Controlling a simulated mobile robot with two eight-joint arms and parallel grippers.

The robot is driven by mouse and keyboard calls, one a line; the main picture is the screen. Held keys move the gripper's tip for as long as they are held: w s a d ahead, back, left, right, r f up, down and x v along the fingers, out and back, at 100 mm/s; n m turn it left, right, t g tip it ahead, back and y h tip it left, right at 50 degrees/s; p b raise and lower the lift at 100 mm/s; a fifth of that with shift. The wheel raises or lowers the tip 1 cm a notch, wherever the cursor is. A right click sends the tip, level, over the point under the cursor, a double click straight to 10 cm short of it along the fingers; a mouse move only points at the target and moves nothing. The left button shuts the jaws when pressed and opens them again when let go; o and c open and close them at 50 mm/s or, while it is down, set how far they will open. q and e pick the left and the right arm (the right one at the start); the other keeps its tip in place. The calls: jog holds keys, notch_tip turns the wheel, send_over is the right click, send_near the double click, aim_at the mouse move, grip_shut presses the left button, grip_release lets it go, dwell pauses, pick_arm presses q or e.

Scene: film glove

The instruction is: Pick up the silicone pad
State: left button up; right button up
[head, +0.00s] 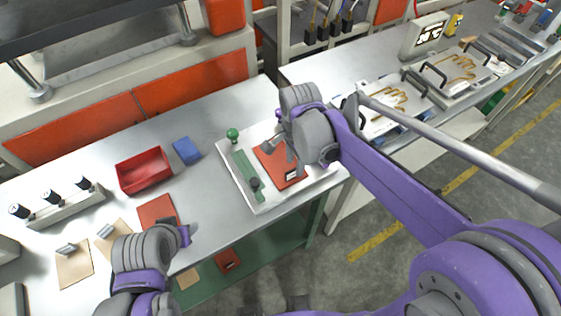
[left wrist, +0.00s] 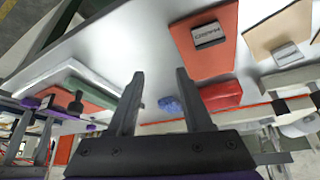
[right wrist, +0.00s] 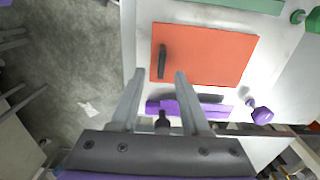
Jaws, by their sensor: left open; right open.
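A green bar (head: 245,172) with knobs lies along the tray's left side. A red bin (head: 144,172) and a blue block (head: 187,150) stand behind the left pad. Tan sheets (head: 74,270) lie at left. Glove-shaped plates (head: 392,100) sit on the right bench.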

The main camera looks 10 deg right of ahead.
aim_at(292, 170)
jog(key=f, duration=0.4)
jog(key=shift+a+f, duration=0.25)
jog(key=shift+a, duration=0.1)
jog(key=shift+c, duration=0.2)
grip_shut()
dwell(0.9)
